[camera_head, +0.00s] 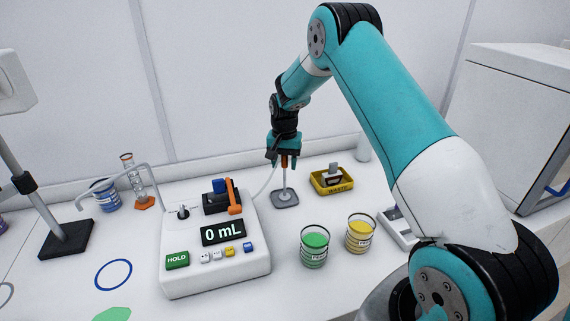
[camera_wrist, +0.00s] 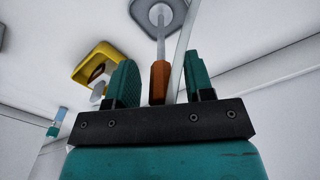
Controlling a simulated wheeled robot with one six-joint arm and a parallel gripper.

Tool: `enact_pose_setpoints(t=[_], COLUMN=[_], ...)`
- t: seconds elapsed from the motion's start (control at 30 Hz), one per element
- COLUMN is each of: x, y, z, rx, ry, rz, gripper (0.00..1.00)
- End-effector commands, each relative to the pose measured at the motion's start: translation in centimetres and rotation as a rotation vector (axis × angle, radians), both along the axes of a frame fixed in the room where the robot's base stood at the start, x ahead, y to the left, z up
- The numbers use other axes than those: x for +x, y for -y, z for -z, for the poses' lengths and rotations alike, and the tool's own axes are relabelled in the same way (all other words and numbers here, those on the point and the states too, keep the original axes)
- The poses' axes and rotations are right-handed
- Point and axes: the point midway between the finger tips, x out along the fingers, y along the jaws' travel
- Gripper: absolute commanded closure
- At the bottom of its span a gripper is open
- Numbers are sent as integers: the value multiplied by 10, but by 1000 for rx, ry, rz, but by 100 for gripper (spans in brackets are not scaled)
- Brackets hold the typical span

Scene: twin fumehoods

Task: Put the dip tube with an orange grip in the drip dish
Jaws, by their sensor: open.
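The dip tube has an orange grip (camera_head: 284,161) and a thin pale shaft. It stands about upright, with its lower end at the middle of the small grey square drip dish (camera_head: 285,200). My gripper (camera_head: 285,154) is above the dish, at the height of the orange grip. In the wrist view the jaws of my gripper (camera_wrist: 164,80) are apart, with the orange grip (camera_wrist: 159,83) between them and a gap on each side. The shaft runs to the drip dish (camera_wrist: 150,22) at the top of that view.
A yellow waste tray (camera_head: 347,188) with something in it stands right of the dish. Beakers of green (camera_head: 314,246) and yellow (camera_head: 360,233) liquid stand in front. A white pump unit (camera_head: 216,277) showing 0 mL is at left, with a hose near the dish.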

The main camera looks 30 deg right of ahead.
Motion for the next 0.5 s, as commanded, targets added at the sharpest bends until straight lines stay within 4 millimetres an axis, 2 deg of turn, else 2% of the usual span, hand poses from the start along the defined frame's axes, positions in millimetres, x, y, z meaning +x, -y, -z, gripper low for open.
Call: enact_pose_setpoints(t=[0.17,0.4,0.5], x=[1,1,1], y=[0,0,0], z=[-30,-83,-99], rx=[-2,-2,-1], ry=[8,6,6], rz=[0,0,0], gripper=[52,52,52])
